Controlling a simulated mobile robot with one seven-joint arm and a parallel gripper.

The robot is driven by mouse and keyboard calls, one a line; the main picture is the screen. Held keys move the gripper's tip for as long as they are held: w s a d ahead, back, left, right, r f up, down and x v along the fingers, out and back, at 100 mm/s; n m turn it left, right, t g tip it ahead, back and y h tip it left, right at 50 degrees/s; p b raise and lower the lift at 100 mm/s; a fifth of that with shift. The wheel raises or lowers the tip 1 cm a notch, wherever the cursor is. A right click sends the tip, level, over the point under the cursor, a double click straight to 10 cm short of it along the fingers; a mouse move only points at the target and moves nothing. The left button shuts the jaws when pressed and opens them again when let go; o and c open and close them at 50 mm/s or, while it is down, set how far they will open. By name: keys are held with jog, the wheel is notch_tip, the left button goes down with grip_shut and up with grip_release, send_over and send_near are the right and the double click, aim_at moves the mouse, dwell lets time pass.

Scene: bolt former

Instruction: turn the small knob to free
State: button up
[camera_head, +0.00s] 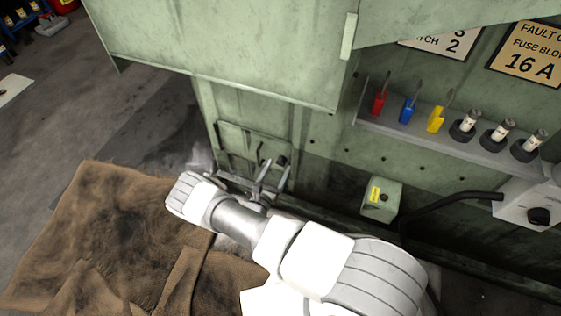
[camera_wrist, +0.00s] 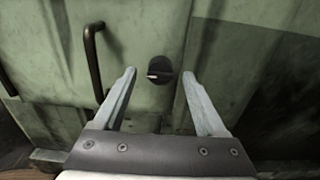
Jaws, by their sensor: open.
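The small knob (camera_wrist: 159,70) is round and dark with a pale bar across its face, lying roughly level in the wrist view. It sits on a green panel door, and in the head view it is the small dark spot (camera_head: 282,161) on the low panel. My gripper (camera_wrist: 158,84) is open. Its two fingers stand to the left and right of the knob in the wrist view, and no contact shows. In the head view my gripper (camera_head: 270,174) reaches toward the panel. I cannot read any marking around the knob.
A dark bar handle (camera_wrist: 92,60) stands left of the knob, near the left finger. A shelf (camera_head: 440,137) with coloured tags and several fuses is at upper right. A small green box (camera_head: 381,199) is on the wall right of the panel. A brown cloth (camera_head: 100,235) lies at left.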

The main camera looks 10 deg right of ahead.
jog(key=shift+w+d, duration=0.4)
jog(key=shift+w, duration=0.1)
grip_shut()
